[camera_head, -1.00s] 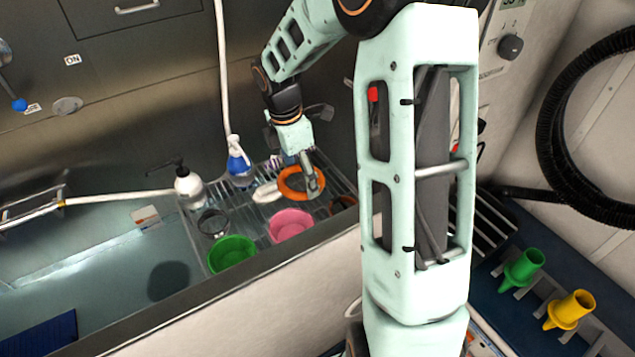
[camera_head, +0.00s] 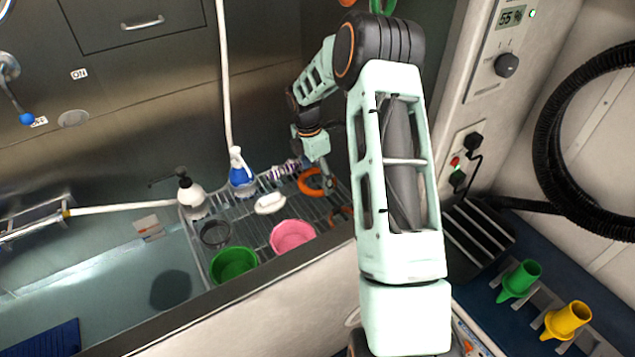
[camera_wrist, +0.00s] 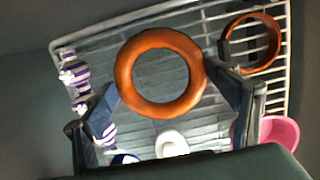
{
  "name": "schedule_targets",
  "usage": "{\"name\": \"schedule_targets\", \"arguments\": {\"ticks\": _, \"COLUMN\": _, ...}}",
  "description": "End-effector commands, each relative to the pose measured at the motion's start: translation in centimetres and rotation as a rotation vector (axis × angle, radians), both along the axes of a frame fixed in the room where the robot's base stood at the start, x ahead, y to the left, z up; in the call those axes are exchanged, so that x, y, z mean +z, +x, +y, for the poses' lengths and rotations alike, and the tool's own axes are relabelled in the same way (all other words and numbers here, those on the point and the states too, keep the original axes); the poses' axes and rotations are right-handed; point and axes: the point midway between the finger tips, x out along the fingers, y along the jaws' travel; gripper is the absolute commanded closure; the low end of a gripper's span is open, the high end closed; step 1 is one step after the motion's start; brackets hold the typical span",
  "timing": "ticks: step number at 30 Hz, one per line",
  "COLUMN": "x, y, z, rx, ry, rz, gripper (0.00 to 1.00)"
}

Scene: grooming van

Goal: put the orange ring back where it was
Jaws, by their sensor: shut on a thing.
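The orange ring (camera_head: 302,183) is over the right back part of a wire rack (camera_head: 262,232) in the head view. In the wrist view the ring (camera_wrist: 125,76) faces the camera, between the two dark fingers of my gripper (camera_wrist: 168,84). My gripper (camera_head: 327,182) is shut on the ring. Rack wires show through the ring's hole. I cannot tell whether the ring touches the rack. A brown-orange collar (camera_wrist: 232,40) lies on the rack at the upper right of the wrist view.
The rack also bears a pink bowl (camera_head: 292,236), a green bowl (camera_head: 233,264), a black ring (camera_head: 214,235), a white soap-like piece (camera_head: 270,204), a blue spray bottle (camera_head: 241,176) and a purple-striped thing (camera_head: 285,168). A pump bottle (camera_head: 190,193) stands at its left. A wall edges its front.

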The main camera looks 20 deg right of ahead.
Motion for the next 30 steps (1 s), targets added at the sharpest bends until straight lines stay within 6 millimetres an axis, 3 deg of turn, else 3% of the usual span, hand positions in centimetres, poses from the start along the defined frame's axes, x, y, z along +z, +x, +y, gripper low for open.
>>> {"name": "schedule_targets", "arguments": {"ticks": 6, "x": -1.0, "y": 0.6, "z": -0.5, "rx": 0.0, "ry": -0.001, "rz": 0.0, "gripper": 0.45}}
{"name": "schedule_targets", "arguments": {"ticks": 12, "x": -3.8, "y": 0.5, "z": -0.5, "rx": 0.001, "ry": -0.001, "rz": 0.001, "gripper": 0.45}}
{"name": "schedule_targets", "arguments": {"ticks": 22, "x": -4.2, "y": 0.6, "z": -0.5, "rx": 0.0, "ry": -0.001, "rz": 0.0, "gripper": 0.45}}
{"name": "schedule_targets", "arguments": {"ticks": 23, "x": -4.1, "y": 0.6, "z": -0.5, "rx": 0.0, "ry": -0.001, "rz": 0.0, "gripper": 0.17}}
{"name": "schedule_targets", "arguments": {"ticks": 27, "x": -4.1, "y": 0.6, "z": -0.5, "rx": 0.0, "ry": -0.001, "rz": 0.0, "gripper": 0.02}}
{"name": "schedule_targets", "arguments": {"ticks": 30, "x": -4.1, "y": 0.6, "z": -0.5, "rx": 0.0, "ry": -0.001, "rz": 0.0, "gripper": 0.02}}
